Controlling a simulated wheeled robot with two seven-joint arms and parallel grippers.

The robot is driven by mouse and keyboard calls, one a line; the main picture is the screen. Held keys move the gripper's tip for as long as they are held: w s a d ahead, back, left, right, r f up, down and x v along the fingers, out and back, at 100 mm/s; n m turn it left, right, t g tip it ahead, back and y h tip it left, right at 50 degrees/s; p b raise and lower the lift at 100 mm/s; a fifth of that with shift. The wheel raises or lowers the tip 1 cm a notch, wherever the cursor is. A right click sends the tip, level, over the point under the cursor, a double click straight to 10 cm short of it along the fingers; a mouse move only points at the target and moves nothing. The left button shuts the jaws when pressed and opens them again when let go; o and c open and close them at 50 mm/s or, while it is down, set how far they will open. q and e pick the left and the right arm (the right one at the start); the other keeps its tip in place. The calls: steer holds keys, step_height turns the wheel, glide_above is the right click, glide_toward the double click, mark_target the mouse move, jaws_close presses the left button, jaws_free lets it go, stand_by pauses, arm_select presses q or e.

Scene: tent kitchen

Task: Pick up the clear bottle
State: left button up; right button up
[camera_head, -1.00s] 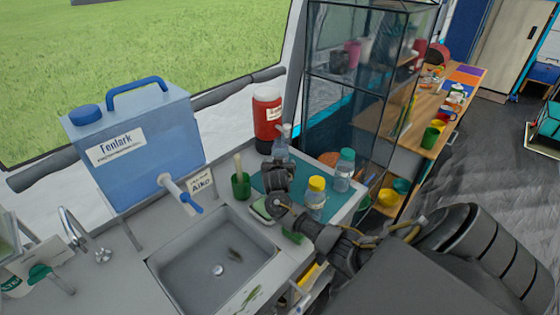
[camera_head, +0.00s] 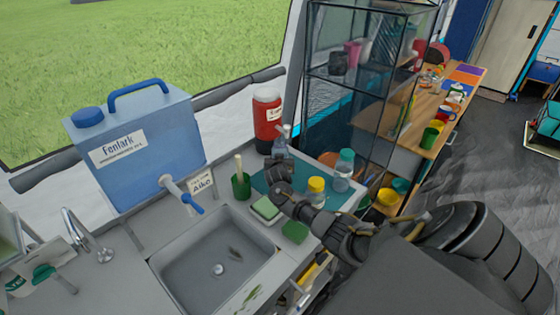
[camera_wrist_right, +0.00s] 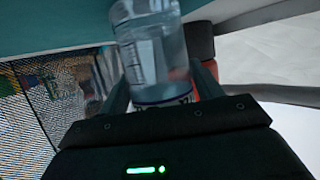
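The clear bottle (camera_head: 281,149) is at the back of the counter beside the red container, partly hidden by my right gripper. In the right wrist view the clear bottle (camera_wrist_right: 155,50), with a printed label, sits between the two fingers, which appear to touch its sides. My right gripper (camera_head: 279,160) reaches in from the lower right and looks shut on the bottle. Whether the bottle's base touches the counter is hidden. My left gripper is not in view.
A yellow-capped bottle (camera_head: 316,192) and a teal-capped bottle (camera_head: 344,171) stand close to the right of my arm. A green cup (camera_head: 241,186), a sponge (camera_head: 265,208) and the sink (camera_head: 215,255) are to the left.

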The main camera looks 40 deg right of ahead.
steer(key=c, duration=0.7)
steer(key=shift+o, duration=0.2)
steer(key=shift+r, duration=0.15)
steer(key=shift+r+b, duration=0.35)
steer(key=shift+r, duration=0.3)
steer(key=s+r, duration=0.1)
steer(key=r, duration=0.1)
steer(key=s+a+r, duration=0.1)
steer(key=s+r, duration=0.1)
steer(key=r, duration=0.1)
steer(key=s+r, duration=0.1)
steer(key=r, duration=0.1)
steer(key=shift+s+a+r+b, duration=0.2)
steer(key=shift+s+a+b, duration=0.05)
steer(key=shift+a+b, duration=0.1)
steer(key=p, duration=0.2)
glide_toward(285, 146)
steer(key=shift+s+d+r, duration=0.15)
steer(key=shift+s+r, duration=0.1)
steer(key=shift+s, duration=0.45)
steer(key=shift+s+d+r, duration=0.15)
steer(key=shift+s+r, duration=0.15)
steer(key=shift+s, duration=0.45)
steer(key=shift+s+d+r, duration=0.15)
steer(key=shift+s+r, duration=0.1)
steer(key=shift+s, duration=0.45)
